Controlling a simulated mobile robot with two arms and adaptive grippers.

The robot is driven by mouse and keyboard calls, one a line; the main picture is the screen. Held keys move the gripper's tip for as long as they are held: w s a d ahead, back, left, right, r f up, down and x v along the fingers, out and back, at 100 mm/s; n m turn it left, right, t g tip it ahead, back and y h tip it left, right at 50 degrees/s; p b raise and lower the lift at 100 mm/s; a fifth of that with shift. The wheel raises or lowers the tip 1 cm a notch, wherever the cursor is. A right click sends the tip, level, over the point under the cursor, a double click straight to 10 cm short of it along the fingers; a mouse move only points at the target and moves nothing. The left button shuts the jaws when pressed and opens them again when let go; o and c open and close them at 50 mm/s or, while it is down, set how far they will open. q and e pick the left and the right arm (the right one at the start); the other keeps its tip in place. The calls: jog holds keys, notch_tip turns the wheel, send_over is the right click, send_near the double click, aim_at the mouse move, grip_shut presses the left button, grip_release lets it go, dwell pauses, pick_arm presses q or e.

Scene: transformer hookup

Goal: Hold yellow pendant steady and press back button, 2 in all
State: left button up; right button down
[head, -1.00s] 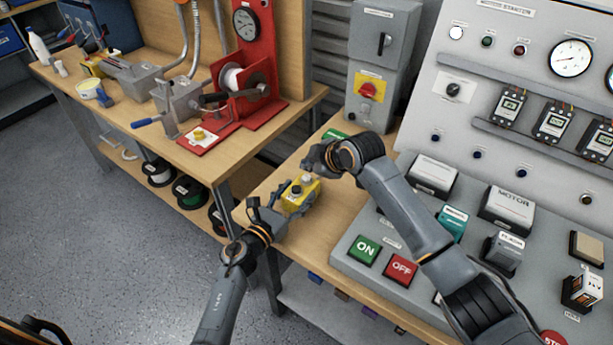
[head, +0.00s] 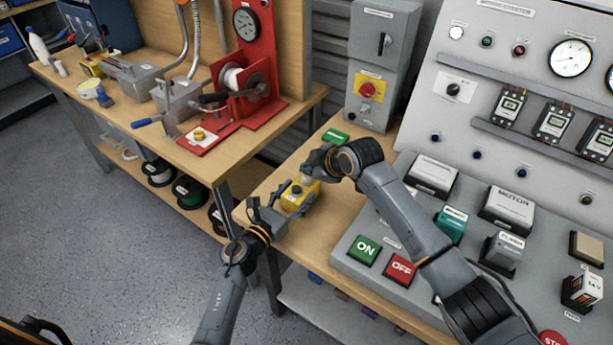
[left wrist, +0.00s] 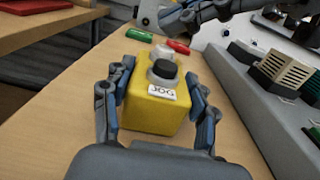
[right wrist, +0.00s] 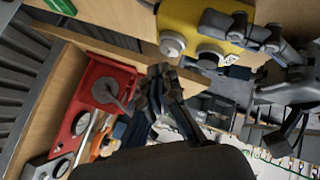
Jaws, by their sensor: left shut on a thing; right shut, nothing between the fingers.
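The yellow pendant (head: 294,204) stands on the wooden bench near its left edge. In the left wrist view the pendant (left wrist: 147,114) has a black front button (left wrist: 162,70) above a "JOG" label and a pale back button (left wrist: 164,50) behind it. My left gripper (head: 283,199) is shut on the pendant, one finger on each side (left wrist: 158,100). My right gripper (head: 312,168) is shut and empty, close over the pendant's back end. In the right wrist view its fingertips (right wrist: 158,75) are beside the back button (right wrist: 172,44); I cannot tell if they touch.
A sloped grey panel with a green ON button (head: 363,250) and a red OFF button (head: 401,268) lies right of the pendant. A grey box with a red rotary switch (head: 370,89) stands behind. A second bench with a red stand (head: 245,70) is at left.

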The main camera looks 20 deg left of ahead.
aim_at(308, 179)
dwell(0.7)
jog(key=shift+f, duration=0.4)
jog(key=shift+f, duration=0.5)
dwell(0.6)
jog(key=shift+r, duration=3.4)
